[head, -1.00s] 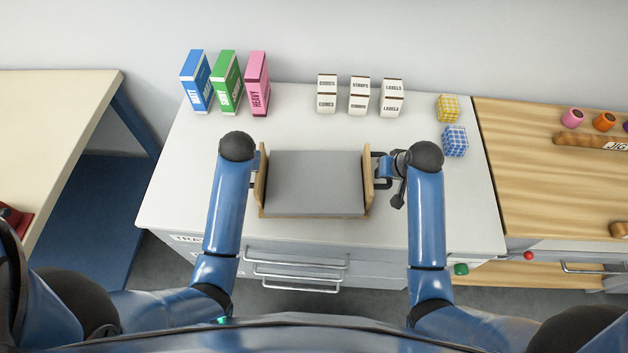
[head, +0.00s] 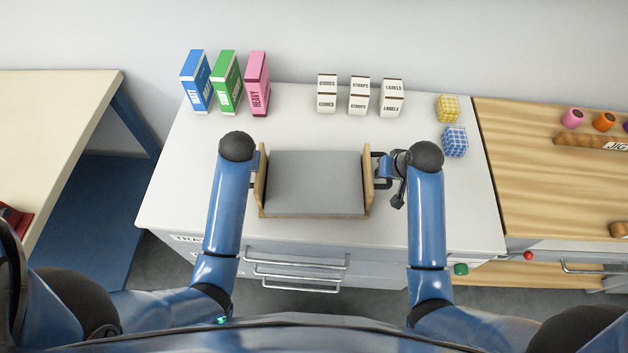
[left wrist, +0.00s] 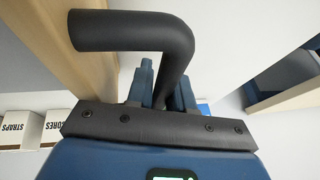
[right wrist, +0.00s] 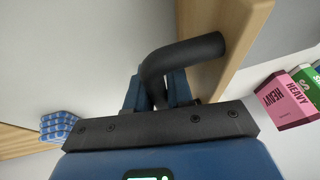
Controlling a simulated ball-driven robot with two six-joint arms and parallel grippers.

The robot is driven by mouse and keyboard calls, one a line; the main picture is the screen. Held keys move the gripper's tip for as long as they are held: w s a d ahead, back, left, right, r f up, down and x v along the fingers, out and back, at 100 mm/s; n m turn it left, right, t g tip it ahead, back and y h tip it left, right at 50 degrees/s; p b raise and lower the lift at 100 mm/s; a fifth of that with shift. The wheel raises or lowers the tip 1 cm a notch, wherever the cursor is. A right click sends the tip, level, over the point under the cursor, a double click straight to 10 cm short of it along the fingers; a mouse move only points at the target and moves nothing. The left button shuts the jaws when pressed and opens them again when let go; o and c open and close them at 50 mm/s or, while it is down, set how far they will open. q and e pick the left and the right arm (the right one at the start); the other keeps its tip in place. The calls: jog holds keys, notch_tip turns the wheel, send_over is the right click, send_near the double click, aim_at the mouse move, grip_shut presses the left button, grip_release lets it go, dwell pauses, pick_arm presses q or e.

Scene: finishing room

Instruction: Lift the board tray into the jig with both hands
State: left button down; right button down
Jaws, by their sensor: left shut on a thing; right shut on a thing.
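The board tray (head: 315,183) has a grey flat top face, wooden end walls and black handles, and sits over the white worktop in the middle of the head view. My left gripper (left wrist: 163,88) is shut on the left black handle (left wrist: 150,32). My right gripper (right wrist: 157,90) is shut on the right black handle (right wrist: 185,52), which also shows in the head view (head: 380,182). The left arm mostly hides the left handle in the head view. The tray looks level; I cannot tell whether it touches the worktop.
The white worktop (head: 310,235) carries blue, green and pink boxes (head: 257,84), several small white boxes (head: 358,95), and yellow (head: 447,108) and blue (head: 454,141) checked blocks. A wooden bench (head: 540,190) adjoins it on the right. A cream table (head: 50,130) stands left, across a gap.

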pick_arm(q)
jog(key=shift+w+r, duration=0.15)
jog(key=shift+r, duration=0.1)
pick_arm(e)
jog(key=shift+w+r, duration=0.15)
jog(key=shift+r, duration=0.1)
